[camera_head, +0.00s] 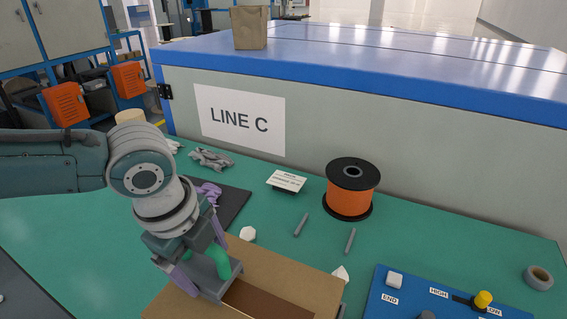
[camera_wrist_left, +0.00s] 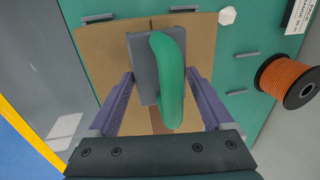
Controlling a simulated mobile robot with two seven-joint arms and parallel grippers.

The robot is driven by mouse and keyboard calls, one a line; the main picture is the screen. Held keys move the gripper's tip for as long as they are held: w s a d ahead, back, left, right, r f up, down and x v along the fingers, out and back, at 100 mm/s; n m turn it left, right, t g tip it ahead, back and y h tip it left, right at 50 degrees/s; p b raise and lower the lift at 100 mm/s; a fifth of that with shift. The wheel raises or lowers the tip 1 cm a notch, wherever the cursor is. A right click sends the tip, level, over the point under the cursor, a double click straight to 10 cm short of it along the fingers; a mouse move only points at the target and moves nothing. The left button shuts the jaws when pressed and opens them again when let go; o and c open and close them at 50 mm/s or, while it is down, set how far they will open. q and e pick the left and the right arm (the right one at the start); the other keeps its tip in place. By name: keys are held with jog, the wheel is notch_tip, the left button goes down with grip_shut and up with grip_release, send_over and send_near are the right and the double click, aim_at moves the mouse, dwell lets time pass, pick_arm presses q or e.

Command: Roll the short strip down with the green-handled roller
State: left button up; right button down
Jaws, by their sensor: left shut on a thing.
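My left gripper (camera_head: 207,272) is shut on the green-handled roller, a grey block with a curved green handle (camera_head: 217,262). In the left wrist view the purple fingers (camera_wrist_left: 160,80) close on both sides of the roller's grey block (camera_wrist_left: 140,60), with its green handle (camera_wrist_left: 167,85) between them. My right gripper is not in view.
An orange cable spool (camera_head: 349,190) stands behind the strips. A blue control panel (camera_head: 420,295) and a tape roll (camera_head: 538,277) lie at right. A dark mat (camera_head: 232,203), grey gloves (camera_head: 211,159) and a small card (camera_head: 287,181) are farther back. The LINE C cabinet (camera_head: 400,150) bounds the table.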

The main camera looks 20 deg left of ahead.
aim_at(188, 260)
pick_arm(q)
jog(key=shift+a+f, duration=0.1)
jog(key=shift+a+r, duration=0.2)
jog(key=shift+a, duration=1.5)
notch_tip(188, 260, up, 9)
jog(key=p, duration=0.9)
jog(key=shift+r+p, duration=0.15)
jog(key=shift+p, duration=0.2)
